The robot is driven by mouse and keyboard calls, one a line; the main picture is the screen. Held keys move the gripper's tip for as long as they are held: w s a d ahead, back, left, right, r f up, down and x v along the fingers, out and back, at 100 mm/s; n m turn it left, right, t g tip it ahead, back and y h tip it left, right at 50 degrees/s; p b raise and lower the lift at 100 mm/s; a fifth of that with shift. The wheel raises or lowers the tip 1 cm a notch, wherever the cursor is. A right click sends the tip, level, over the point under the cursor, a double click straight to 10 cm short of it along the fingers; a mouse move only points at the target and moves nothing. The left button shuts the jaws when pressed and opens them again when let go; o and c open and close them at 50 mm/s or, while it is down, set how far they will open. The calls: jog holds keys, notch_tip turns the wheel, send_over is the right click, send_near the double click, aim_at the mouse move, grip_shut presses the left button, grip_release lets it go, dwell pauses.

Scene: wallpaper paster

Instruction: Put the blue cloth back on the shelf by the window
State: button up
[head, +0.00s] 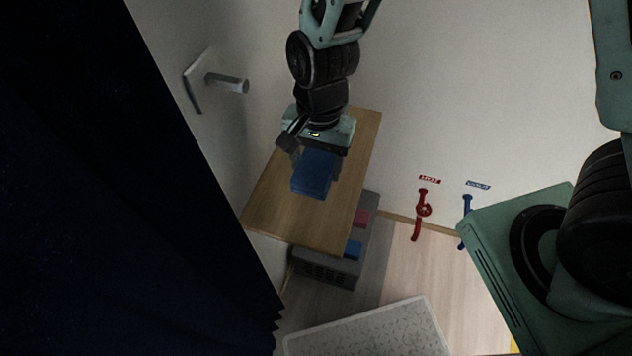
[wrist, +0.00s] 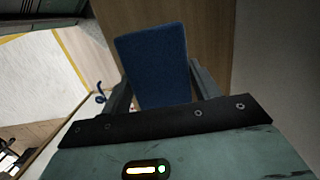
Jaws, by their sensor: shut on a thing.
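The blue cloth (head: 313,176) is a flat folded block in my gripper (head: 310,160). In the wrist view the cloth (wrist: 155,65) sticks out from between the two fingers of my gripper (wrist: 158,85), which is shut on it. The wooden shelf (head: 275,210) is on the wall, with a window handle (head: 228,83) to its left. In the head view the cloth and gripper are over the shelf. Whether the cloth touches the shelf, I cannot tell. The wood also shows behind the cloth in the wrist view (wrist: 208,40).
A grey crate (head: 325,268) with red and blue items stands below the shelf. A red tap (head: 422,212) and a blue tap (head: 466,207) are on the wall to the right. A dark blue curtain (head: 120,200) fills the left. A pale speckled board (head: 375,332) lies lower down.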

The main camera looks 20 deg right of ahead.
jog(key=shift+f+p, duration=0.35)
jog(key=shift+f, duration=2.85)
jog(key=shift+f, duration=0.1)
jog(key=o, duration=1)
jog(key=shift+f+b, duration=0.2)
jog(key=shift+b, duration=0.2)
jog(key=r, duration=0.5)
jog(key=w+d+r, duration=0.1)
jog(key=r, duration=0.4)
jog(key=w+r, duration=0.1)
jog(key=r, duration=0.5)
jog(key=shift+w+d, duration=0.2)
jog(key=shift+w, duration=0.05)
jog(key=s+d+r+n, duration=0.1)
jog(key=s+r+n, duration=0.1)
jog(key=s+n, duration=0.3)
jog(key=s+r+n, duration=0.2)
jog(key=s+n, duration=0.2)
jog(key=s+d+r+n+t, duration=0.1)
jog(key=s+r+n, duration=0.1)
jog(key=s+n, duration=0.3)
jog(key=shift+s+d+n, duration=0.3)
jog(key=shift+d, duration=0.05)
